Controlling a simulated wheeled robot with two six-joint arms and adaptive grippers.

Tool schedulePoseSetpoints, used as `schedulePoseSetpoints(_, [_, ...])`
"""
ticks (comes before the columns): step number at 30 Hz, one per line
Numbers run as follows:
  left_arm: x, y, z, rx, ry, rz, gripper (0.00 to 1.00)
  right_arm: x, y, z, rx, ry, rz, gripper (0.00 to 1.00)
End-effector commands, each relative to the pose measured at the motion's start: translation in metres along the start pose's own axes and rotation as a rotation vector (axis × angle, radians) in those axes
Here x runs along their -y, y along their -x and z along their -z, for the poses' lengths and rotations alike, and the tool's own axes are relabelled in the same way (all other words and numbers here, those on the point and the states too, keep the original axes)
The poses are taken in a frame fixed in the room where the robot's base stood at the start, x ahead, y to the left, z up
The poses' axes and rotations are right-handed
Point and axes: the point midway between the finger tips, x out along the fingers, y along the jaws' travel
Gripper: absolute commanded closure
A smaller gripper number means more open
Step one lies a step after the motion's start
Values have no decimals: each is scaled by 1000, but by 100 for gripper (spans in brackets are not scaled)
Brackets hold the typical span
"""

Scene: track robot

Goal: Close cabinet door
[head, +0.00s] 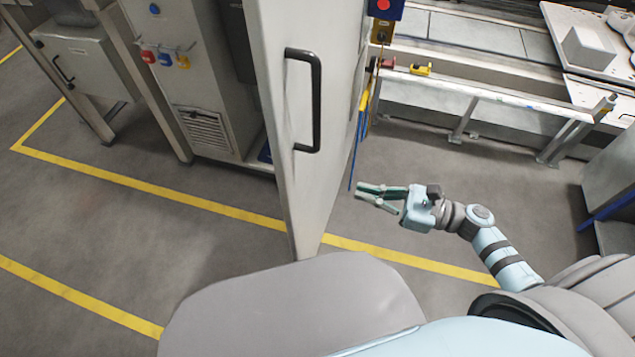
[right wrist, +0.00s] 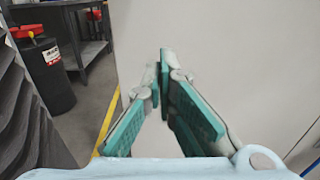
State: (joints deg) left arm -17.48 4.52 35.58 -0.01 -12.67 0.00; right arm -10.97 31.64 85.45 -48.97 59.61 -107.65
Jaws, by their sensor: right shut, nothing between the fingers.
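The cabinet door (head: 275,60) is a tall light-grey panel with a black handle (head: 318,100). It stands open, swung out towards me in the middle of the head view. My right gripper (head: 360,192) is just right of the door, on the side away from the handle, below handle height in the picture. In the right wrist view its fingers (right wrist: 165,65) are shut and empty, pointing at a flat pale panel (right wrist: 240,60). I cannot tell whether the fingertips touch it. My left gripper is not in view.
A grey cabinet (head: 200,75) with a vent and coloured sockets stands behind the door at left. A white rail (head: 480,92) and bench are at upper right. Yellow lines (head: 150,190) mark the floor. The right wrist view shows a black bin (right wrist: 45,75).

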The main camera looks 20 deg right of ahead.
Motion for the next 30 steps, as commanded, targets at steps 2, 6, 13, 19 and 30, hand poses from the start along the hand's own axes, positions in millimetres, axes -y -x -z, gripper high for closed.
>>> schedulePoseSetpoints(2, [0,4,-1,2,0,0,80,1,-18,-3,6,-2,3,100])
schedulePoseSetpoints(6, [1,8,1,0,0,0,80,1,-49,-4,7,-4,5,100])
schedulePoseSetpoints(13, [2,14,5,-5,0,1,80,1,-93,-3,4,-7,5,100])
schedulePoseSetpoints(19, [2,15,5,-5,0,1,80,1,-109,-1,1,-7,5,100])
schedulePoseSetpoints(30, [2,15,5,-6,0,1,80,2,-110,-1,1,-7,8,100])
